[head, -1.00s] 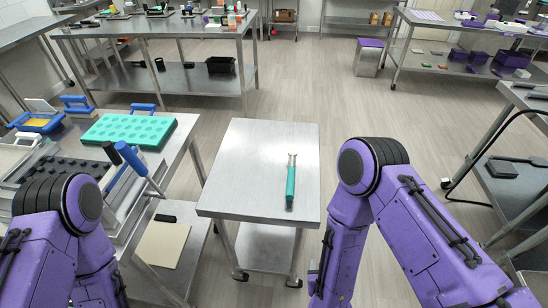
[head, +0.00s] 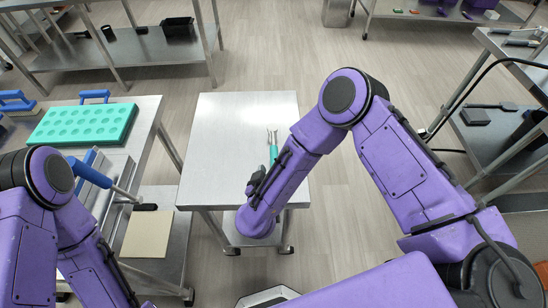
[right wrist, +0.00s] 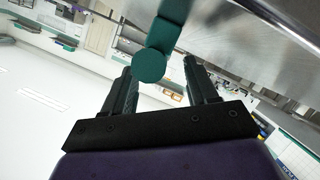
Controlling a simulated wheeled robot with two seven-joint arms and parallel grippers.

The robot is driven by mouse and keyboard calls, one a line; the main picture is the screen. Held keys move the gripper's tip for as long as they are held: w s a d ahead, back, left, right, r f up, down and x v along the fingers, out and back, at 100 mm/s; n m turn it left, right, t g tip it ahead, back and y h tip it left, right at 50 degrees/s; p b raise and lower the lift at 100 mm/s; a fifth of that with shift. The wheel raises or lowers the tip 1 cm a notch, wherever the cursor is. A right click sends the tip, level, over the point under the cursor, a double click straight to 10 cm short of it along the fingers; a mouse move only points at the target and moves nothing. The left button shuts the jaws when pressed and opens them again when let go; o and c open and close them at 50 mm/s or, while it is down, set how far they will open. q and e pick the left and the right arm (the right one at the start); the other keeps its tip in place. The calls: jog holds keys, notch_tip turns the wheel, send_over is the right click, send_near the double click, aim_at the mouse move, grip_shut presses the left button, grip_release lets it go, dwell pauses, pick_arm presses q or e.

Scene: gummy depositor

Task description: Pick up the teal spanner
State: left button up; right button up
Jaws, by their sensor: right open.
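The teal spanner (head: 273,152) lies on the small metal table (head: 225,125), its silver jaw end pointing away from me. In the head view my right forearm hides its near handle end. My right gripper (head: 256,182) shows there as a dark piece at the table's front part. In the right wrist view my right gripper (right wrist: 160,72) is open. The round end of the spanner's teal handle (right wrist: 150,64) appears ahead of and between its two fingers. I cannot tell whether they touch it. My left arm is at the lower left, its gripper out of view.
A bench at left holds a teal mould tray (head: 82,123) and blue-handled tools. A beige board (head: 147,234) lies on its lower shelf. Another metal bench (head: 497,125) stands at right. The small table is otherwise clear, with floor open around it.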

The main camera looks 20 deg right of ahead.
aim_at(274, 153)
jog(key=x, duration=0.1)
jog(key=b+x, duration=0.1)
jog(key=x, duration=0.1)
jog(key=shift+d+f, duration=0.15)
jog(key=shift+f, duration=0.15)
jog(key=shift+d+r, duration=0.1)
jog(key=shift+d, duration=0.05)
pick_arm(q)
jog(key=shift+f, duration=0.9)
pick_arm(e)
jog(key=shift+r, duration=0.15)
grip_shut()
